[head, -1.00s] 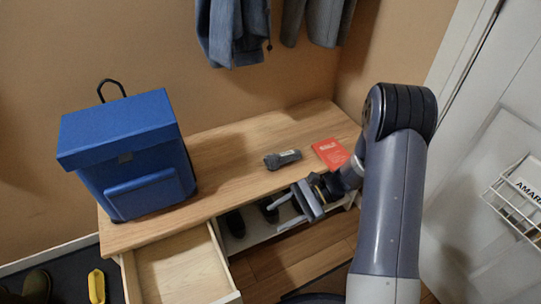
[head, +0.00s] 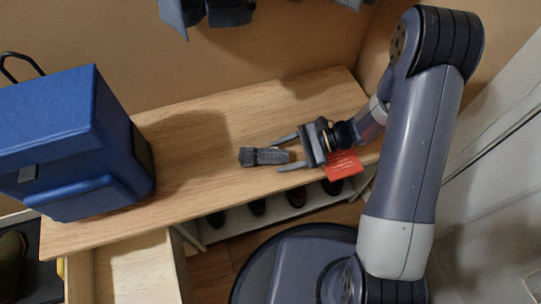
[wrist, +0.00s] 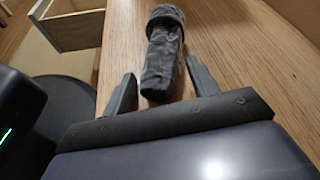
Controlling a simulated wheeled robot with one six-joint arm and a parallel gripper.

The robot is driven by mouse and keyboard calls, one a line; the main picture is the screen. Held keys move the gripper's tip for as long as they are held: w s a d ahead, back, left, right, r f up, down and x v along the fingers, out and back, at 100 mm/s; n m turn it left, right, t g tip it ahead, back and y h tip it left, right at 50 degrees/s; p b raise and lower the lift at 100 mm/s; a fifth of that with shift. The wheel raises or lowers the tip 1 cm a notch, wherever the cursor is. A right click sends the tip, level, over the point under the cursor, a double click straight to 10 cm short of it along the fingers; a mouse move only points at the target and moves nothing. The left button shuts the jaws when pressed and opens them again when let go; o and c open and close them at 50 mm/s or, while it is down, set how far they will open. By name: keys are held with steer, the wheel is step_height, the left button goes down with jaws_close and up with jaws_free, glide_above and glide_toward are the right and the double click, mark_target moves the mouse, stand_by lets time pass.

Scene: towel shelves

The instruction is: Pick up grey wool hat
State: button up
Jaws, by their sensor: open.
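The grey wool hat (head: 262,156) lies on the wooden bench as a narrow, long dark-grey bundle. In the wrist view the hat (wrist: 162,55) has a wider band at its far end and a narrow near end. My gripper (head: 278,155) is open, with one finger on each side of the hat's near end.
A red card (head: 343,165) lies under my wrist on the bench (head: 200,125). A blue box (head: 65,145) stands at the bench's left. An open drawer (head: 135,270) juts out at the front left. Dark shoes (head: 257,207) sit beneath. Clothes (head: 205,10) hang above.

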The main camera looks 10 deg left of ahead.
steer(key=shift+s+a, duration=0.2)
steer(key=shift+a, duration=0.15)
steer(key=shift+w+r, duration=0.1)
steer(key=shift+w, duration=0.2)
steer(key=c, duration=0.8)
steer(key=shift+c, duration=0.2)
